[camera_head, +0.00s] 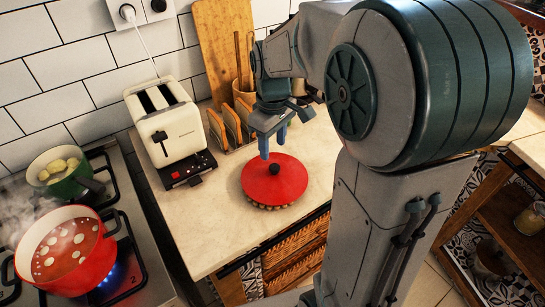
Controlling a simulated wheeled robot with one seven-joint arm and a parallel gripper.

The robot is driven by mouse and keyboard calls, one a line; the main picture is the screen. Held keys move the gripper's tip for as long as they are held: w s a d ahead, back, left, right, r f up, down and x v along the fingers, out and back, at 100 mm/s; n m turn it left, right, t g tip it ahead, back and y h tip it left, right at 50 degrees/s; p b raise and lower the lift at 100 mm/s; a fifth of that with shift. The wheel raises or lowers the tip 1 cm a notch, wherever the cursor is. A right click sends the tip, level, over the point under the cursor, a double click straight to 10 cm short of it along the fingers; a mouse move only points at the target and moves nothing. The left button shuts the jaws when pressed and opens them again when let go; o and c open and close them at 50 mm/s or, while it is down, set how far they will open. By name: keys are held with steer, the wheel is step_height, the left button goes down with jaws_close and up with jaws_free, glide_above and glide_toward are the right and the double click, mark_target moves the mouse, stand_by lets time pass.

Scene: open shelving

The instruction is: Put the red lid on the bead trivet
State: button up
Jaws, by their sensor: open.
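The red lid (287,182) with a black knob (274,169) lies on the bead trivet (257,205) on the pale counter. Only the trivet's beaded front edge shows under the lid, which covers the rest. My gripper (273,143) is above the lid, with its blue fingers open and pointing down. The fingers look a little above and behind the knob and hold nothing. The exact gap between the fingertips and the lid is hard to tell.
A toaster (168,127) stands left of the lid, with a toast rack (228,126) behind. A steaming red pot (68,254) and a green pot (62,175) are on the stove at left. The counter (208,220) left of the trivet is clear.

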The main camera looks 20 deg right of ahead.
steer(key=s+m+t, duration=0.2)
steer(key=s+m, duration=0.5)
steer(key=s, duration=0.7)
steer(key=shift+s+r+t, duration=0.25)
steer(key=shift+r+t, duration=0.15)
steer(key=shift+r, duration=0.05)
